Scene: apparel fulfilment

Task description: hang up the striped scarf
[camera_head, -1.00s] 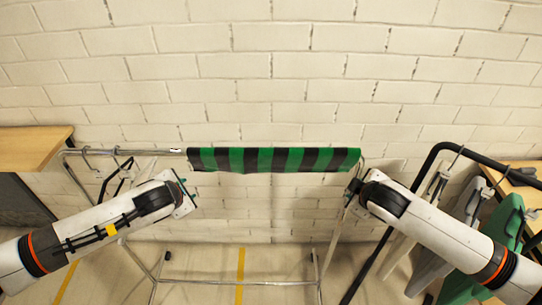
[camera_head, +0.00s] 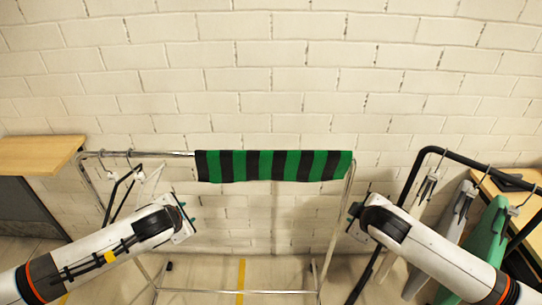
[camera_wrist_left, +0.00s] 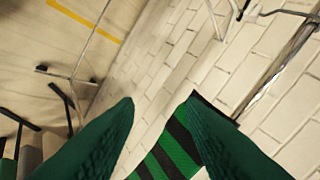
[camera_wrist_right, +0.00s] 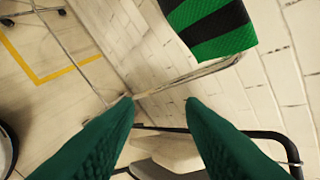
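The green and black striped scarf (camera_head: 273,166) hangs draped over the top bar of the chrome rail (camera_head: 176,154) in the head view, spread along its middle and right part. My left gripper (camera_head: 188,210) is below and left of the scarf, apart from it. Its green fingers stand apart with nothing between them in the left wrist view (camera_wrist_left: 160,100), where part of the scarf (camera_wrist_left: 172,152) shows behind them. My right gripper (camera_head: 354,212) is below the scarf's right end. Its fingers are apart and empty in the right wrist view (camera_wrist_right: 160,100), with the scarf (camera_wrist_right: 212,28) beyond.
Empty hangers (camera_head: 122,187) hang at the rail's left end. A black rack (camera_head: 450,155) with grey and green garments (camera_head: 488,243) stands at right. Wooden tables (camera_head: 38,154) stand at both sides. A white brick wall (camera_head: 280,80) is behind.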

